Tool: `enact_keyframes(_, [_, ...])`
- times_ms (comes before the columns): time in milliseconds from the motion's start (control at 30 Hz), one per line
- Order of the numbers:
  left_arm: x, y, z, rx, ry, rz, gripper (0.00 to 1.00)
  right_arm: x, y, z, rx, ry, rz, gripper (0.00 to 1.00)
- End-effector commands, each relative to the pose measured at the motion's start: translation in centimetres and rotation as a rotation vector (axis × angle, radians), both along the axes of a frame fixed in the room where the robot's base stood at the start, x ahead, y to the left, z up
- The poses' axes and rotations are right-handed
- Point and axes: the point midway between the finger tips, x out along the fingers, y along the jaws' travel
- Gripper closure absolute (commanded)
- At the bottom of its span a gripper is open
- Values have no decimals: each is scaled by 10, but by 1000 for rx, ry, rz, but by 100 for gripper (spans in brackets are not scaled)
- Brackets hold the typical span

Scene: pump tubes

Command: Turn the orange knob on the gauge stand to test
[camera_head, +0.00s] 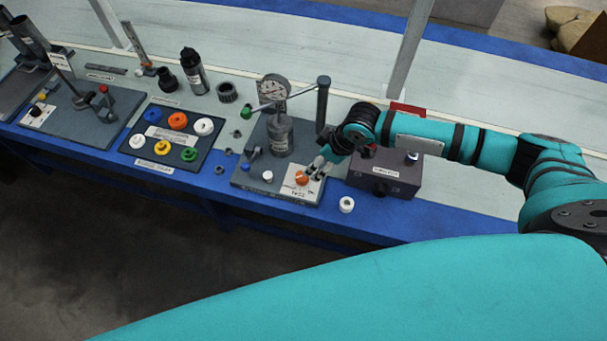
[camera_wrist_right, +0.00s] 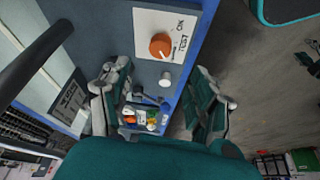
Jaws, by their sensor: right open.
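The orange knob (camera_head: 302,178) sits on a white label plate at the front right of the gauge stand (camera_head: 250,183). In the right wrist view the knob (camera_wrist_right: 160,46) is beyond the fingertips, with ON and TEST printed beside it; I cannot tell its exact setting. My right gripper (camera_head: 321,165) is just right of and above the knob in the head view, and seems apart from it. In the wrist view the right gripper (camera_wrist_right: 158,82) is open, with nothing between its fingers. The round gauge (camera_head: 273,88) stands behind. My left gripper is not shown.
A white knob (camera_head: 267,176) stands on the stand beside the label plate. A dark vertical post (camera_head: 323,100) rises close behind my right gripper. A dark box (camera_head: 385,178) is to the right. A white ring (camera_head: 346,204) lies near the table's front edge.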

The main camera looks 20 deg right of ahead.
Motion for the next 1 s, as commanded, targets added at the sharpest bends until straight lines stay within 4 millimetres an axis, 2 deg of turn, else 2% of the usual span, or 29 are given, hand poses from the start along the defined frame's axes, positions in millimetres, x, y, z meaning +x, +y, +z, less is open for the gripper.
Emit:
enact_keyframes(33, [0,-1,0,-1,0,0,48,3,4,-12,1,2,1,38])
enact_keyframes(300, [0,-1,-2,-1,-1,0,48,18,20,-67,-1,2,0,38])
enact_keyframes(500, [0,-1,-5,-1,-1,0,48,27,29,-97,-1,0,1,38])
enact_keyframes(700, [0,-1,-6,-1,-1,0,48,31,33,-109,-1,-1,2,38])
enact_keyframes(1000, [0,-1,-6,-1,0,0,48,32,33,-111,0,-2,1,39])
